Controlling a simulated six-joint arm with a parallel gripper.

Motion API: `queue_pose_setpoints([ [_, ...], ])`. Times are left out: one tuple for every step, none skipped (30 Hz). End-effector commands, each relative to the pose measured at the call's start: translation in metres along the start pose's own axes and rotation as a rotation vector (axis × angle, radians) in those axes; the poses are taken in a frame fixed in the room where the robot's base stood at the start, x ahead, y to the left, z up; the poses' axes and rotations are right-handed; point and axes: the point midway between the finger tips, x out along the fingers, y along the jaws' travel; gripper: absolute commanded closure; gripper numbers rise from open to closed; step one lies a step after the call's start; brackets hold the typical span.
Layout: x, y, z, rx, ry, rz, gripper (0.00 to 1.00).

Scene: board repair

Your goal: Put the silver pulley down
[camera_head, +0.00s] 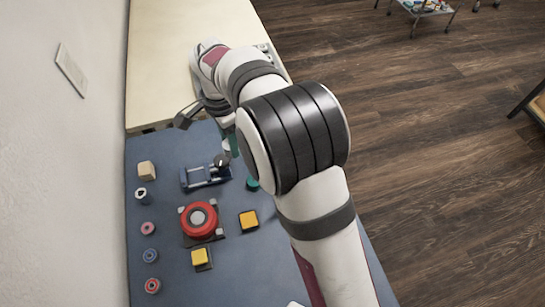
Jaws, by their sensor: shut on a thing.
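My gripper (207,106) is at the far end of my arm, low over the seam between the pale wooden top and the blue-grey work surface. Only part of its dark end shows. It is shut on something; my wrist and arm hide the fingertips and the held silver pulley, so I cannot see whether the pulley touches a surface. A blue fixture (205,176) with a dark round knob stands just below the gripper in the picture.
The pale wooden top (160,60) is mostly bare. The blue-grey surface (165,205) bears a wooden block (147,170), several small rollers (148,228) along the left, a red round part (199,219), and two yellow blocks (249,220). Teal pieces (252,184) stand beside my arm.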

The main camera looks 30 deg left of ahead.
Motion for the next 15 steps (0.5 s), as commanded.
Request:
queue_pose_setpoints([
  [0.0,0.001,-0.002,0.001,0.0,0.0,1.0],
  [-0.001,0.003,-0.005,0.002,0.0,0.0,1.0],
  [-0.001,0.006,-0.012,0.005,0.0,0.0,1.0],
  [-0.001,0.01,-0.019,0.006,0.0,0.001,1.0],
  [-0.001,0.015,-0.027,0.009,0.0,0.0,1.0],
  [-0.002,0.023,-0.039,0.012,0.0,0.001,1.0],
  [-0.002,0.03,-0.05,0.014,0.0,0.002,1.0],
  [-0.003,0.038,-0.061,0.017,0.001,0.001,1.0],
  [-0.003,0.051,-0.076,0.019,0.001,0.002,1.0],
  [-0.003,0.062,-0.088,0.021,0.001,0.002,1.0],
  [-0.003,0.073,-0.099,0.023,0.001,0.002,1.0],
  [-0.004,0.09,-0.114,0.028,0.0,0.003,1.0],
  [-0.004,0.104,-0.126,0.031,0.001,0.002,1.0],
  [-0.004,0.119,-0.137,0.034,0.001,0.002,1.0],
  [-0.004,0.141,-0.15,0.039,0.001,0.003,1.0],
])
